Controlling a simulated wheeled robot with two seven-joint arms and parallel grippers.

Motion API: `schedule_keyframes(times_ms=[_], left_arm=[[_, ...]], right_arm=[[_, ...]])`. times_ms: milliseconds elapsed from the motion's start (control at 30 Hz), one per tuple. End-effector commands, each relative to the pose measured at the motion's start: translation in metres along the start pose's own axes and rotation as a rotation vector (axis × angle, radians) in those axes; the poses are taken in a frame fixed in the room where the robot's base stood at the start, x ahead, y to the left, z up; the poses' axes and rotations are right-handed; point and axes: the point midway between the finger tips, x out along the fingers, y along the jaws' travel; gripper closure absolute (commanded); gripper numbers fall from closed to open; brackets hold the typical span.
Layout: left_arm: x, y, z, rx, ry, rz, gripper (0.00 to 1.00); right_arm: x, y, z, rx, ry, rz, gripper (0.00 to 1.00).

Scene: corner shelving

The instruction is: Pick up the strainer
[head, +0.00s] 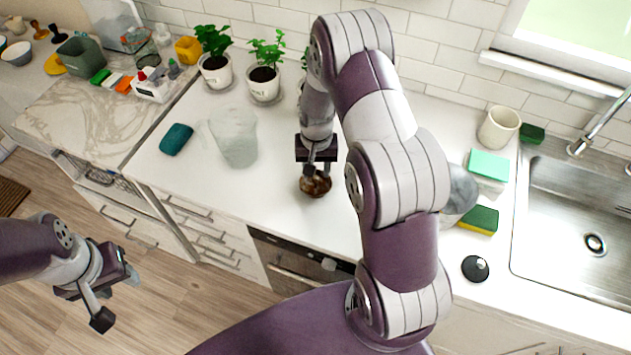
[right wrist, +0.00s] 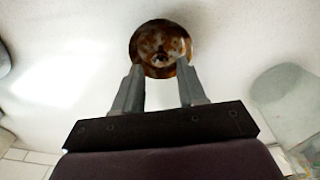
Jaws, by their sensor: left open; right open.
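A round, mottled brown object with a small dark knob in its middle, which looks like the strainer (head: 315,185), lies on the white counter. In the right wrist view the strainer (right wrist: 161,45) shows at the fingertips, its lower edge between them. My right gripper (head: 318,168) is open and points down just over it; I cannot tell whether the fingers touch it. Its two fingers (right wrist: 160,70) stand apart in the wrist view. My left gripper (head: 118,297) is open and empty, over the floor left of the counter.
A translucent container (head: 234,138) and a teal sponge (head: 176,139) stand left of the strainer. Potted plants (head: 264,82) line the back. A black knobbed disc (head: 475,268) and green-yellow sponge (head: 479,220) lie near the sink (head: 570,270). Counter in front of the container is clear.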

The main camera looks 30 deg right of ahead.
Motion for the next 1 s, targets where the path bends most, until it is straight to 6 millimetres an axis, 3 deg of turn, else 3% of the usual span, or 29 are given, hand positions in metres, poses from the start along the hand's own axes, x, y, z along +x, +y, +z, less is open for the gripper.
schedule_keyframes(times_ms=[100,233,467,600,1000], left_arm=[[-0.02,0.0,-0.002,0.0,0.001,0.0,0.57],[-0.021,0.0,-0.003,0.0,0.0,0.0,0.57],[-0.019,0.0,-0.002,0.0,0.0,0.0,0.57],[-0.019,0.0,-0.002,0.0,0.0,0.0,0.57],[-0.018,0.0,-0.002,0.0,0.0,0.0,0.57]], right_arm=[[0.018,0.0,0.006,-0.001,-0.008,0.002,0.59],[0.039,-0.001,0.004,-0.001,-0.004,0.001,0.59],[0.044,-0.001,0.004,-0.001,-0.001,0.0,0.59],[0.043,-0.001,0.004,-0.001,-0.001,0.0,1.0],[0.042,-0.001,0.004,-0.001,0.0,0.0,1.0]])
